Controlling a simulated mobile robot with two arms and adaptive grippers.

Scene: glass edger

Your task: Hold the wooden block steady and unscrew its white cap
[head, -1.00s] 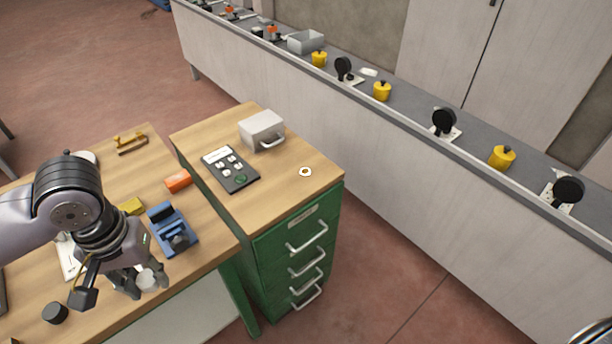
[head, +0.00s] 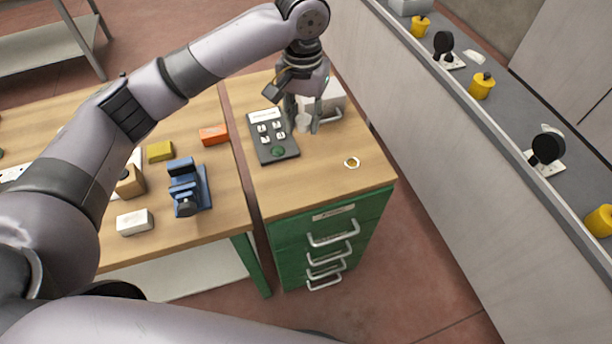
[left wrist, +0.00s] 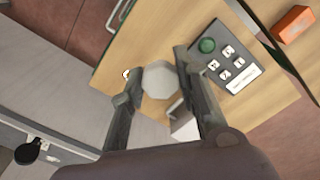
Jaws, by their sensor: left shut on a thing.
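My left gripper (head: 306,122) is over the green drawer cabinet's wooden top, near the grey box and the dark keypad. It is shut on the white cap (head: 303,121). In the left wrist view the round, faceted white cap (left wrist: 160,79) sits between the two fingers (left wrist: 157,85). The wooden block (head: 130,183) stands on the workbench at the left, partly hidden by my left arm, with a dark spot on top. The cap is well apart from the block. My right gripper is not in view.
A blue vise (head: 189,188), a white block (head: 135,221), a yellow block (head: 160,151) and an orange block (head: 213,135) are on the workbench. The keypad (head: 273,137), grey box (head: 334,100) and a small ring (head: 352,162) are on the cabinet.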

